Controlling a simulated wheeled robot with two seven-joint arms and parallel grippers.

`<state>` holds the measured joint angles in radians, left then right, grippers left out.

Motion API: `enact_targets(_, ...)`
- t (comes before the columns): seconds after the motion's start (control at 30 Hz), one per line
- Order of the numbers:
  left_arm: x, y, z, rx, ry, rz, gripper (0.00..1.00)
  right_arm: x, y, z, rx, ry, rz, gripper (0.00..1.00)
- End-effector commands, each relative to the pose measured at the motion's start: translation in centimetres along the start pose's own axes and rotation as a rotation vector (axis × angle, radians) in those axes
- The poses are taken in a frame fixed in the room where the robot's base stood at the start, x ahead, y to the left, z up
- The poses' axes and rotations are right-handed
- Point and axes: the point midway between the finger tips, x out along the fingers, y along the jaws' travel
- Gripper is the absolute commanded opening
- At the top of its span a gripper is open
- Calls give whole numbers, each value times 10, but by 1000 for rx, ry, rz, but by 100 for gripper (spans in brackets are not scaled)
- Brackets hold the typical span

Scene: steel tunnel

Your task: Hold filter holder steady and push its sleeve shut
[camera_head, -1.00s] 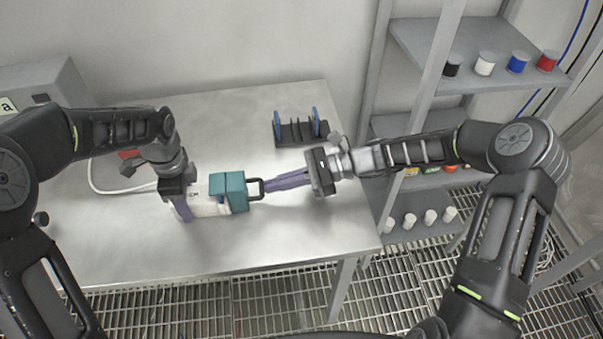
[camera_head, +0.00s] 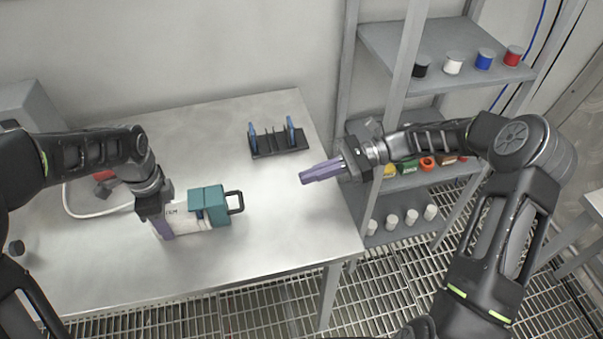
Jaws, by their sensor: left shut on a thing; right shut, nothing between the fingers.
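The filter holder (camera_head: 186,218) lies on the steel table, a white body with print on it. Its teal sleeve (camera_head: 207,203) sits around the right end, with a dark loop handle (camera_head: 235,202) sticking out to the right. My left gripper (camera_head: 163,226) is shut on the left end of the white body; one purple finger shows at its near side. Part of the body stays bare between that gripper and the sleeve. My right gripper (camera_head: 303,177) is shut and empty, its purple fingers together above the table, clearly apart from the handle and to its right.
A black rack (camera_head: 279,143) with blue plates stands at the back of the table (camera_head: 260,247). A shelf unit on the right carries colored spools (camera_head: 485,59) and white cups (camera_head: 411,217). A grey box and a cable are at left. The table front is clear.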

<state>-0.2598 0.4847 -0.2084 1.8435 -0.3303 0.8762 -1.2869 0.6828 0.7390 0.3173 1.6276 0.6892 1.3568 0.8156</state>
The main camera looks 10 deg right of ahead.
Motion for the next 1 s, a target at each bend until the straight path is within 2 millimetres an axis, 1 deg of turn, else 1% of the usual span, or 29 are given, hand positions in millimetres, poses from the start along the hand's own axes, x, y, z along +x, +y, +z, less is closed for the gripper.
enact_targets(0.17, 0, 0, 0, -1, 0, 0, 4, 0, 0, 0, 0, 0, -1, 0)
enact_targets(0.2, 0, 0, 0, -1, 0, 0, 53, 0, 0, 0, 0, 0, -1, 0)
enact_targets(0.5, 0, 0, 0, -1, 0, 0, 78, 0, 0, 0, 0, 0, -1, 0)
enact_targets(0.83, -3, 0, 0, 0, 0, -1, 78, 0, 0, 0, 0, 0, -1, 0)
enact_targets(0.93, -10, -1, 0, 0, 0, -2, 78, 0, 0, 0, 0, 0, -1, 0)
enact_targets(1.0, -19, -1, 0, -1, 1, -4, 78, 0, 0, 0, 0, 0, -1, 0)
